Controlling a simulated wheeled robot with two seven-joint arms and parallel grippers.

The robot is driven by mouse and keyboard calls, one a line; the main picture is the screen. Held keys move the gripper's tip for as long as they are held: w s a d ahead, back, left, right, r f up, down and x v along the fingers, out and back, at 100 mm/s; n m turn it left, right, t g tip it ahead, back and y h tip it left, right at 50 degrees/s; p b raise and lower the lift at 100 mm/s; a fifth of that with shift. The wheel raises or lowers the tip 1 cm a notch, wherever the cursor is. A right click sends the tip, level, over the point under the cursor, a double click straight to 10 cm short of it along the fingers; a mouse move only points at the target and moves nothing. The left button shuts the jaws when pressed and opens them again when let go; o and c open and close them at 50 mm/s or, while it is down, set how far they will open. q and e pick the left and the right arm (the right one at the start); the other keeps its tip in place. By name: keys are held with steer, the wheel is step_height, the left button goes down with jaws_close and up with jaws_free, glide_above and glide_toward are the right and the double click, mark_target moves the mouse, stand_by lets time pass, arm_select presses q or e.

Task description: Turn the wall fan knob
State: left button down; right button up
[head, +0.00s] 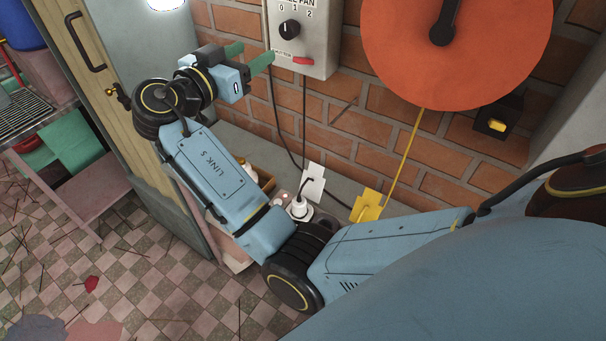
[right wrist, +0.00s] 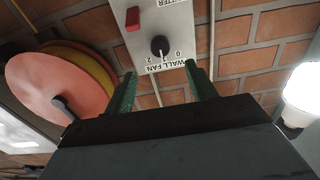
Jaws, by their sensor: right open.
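The wall fan knob (head: 289,29) is a round black knob on a pale grey control box (head: 318,50) on the brick wall, below the figures 0, 1 and 2. In the right wrist view the knob (right wrist: 159,44) appears upside down, its white mark toward the 1. My right gripper (head: 256,52) has green fingers and is open and empty, to the left of and below the knob in the head view. In the right wrist view, the knob lies beyond and between the fingertips (right wrist: 160,68), apart from them. My left gripper is not in view.
A red switch (head: 303,60) sits low on the box. A large orange disc (head: 470,40) hangs to the right, with a yellow cord (head: 404,155) below it. A glowing bulb (right wrist: 302,95) is at the wrist view's right. Cables hang under the box.

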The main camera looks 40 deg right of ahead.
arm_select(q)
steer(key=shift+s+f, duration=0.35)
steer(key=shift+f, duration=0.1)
arm_select(e)
steer(key=s+d+f+n+y, duration=0.1)
steer(key=s+f+n+y, duration=0.3)
steer(key=f, duration=0.9)
steer(key=s+d+f+n+y, duration=0.1)
steer(key=s+f+n+y, duration=0.3)
steer(key=s+f, duration=0.6)
steer(key=shift+d+f+n+g+y, duration=0.15)
steer(key=shift+f+n+g+y, duration=0.2)
steer(key=shift+f+y, duration=0.7)
steer(key=shift+f+h, duration=0.3)
steer(key=shift+h, duration=0.05)
